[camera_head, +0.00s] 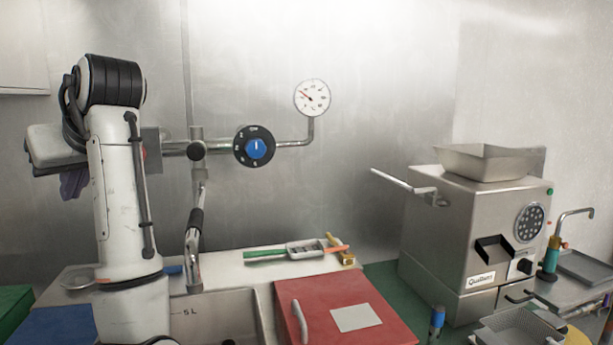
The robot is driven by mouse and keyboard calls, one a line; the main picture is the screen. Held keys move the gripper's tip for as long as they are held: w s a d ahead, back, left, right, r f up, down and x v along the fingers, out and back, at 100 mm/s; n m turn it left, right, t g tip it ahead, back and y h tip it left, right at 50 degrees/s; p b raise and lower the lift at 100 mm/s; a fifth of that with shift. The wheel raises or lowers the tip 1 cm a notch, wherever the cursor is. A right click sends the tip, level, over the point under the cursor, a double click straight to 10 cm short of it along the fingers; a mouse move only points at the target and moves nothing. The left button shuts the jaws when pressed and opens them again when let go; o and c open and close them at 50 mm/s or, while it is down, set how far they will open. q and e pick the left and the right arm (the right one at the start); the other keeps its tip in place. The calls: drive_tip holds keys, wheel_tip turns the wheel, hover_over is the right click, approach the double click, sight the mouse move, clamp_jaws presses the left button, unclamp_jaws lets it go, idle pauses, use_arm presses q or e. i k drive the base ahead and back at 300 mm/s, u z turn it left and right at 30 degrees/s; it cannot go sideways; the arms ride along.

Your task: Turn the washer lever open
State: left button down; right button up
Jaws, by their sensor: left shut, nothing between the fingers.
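My left arm (118,200) stands tall at the left, with a black joint at its top. My left gripper is shut and empty, but its fingertips are hard to make out around the arm. I cannot tell for sure which part is the washer lever. A dark-handled metal lever or spout (195,222) hangs from the wall pipe just right of the arm. A black dial with a blue knob (255,147) is on the same pipe. No gripper visibly touches either one. My right gripper is not in view.
A pressure gauge (312,98) ends the pipe. A sink (222,315) and a red board (345,312) lie below. A steel grinder (470,235) with a side handle (402,181) stands right. The wall area between pipe and grinder is clear.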

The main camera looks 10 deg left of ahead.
sight(422, 190)
drive_tip(key=z, duration=1.35)
drive_tip(key=i, duration=1)
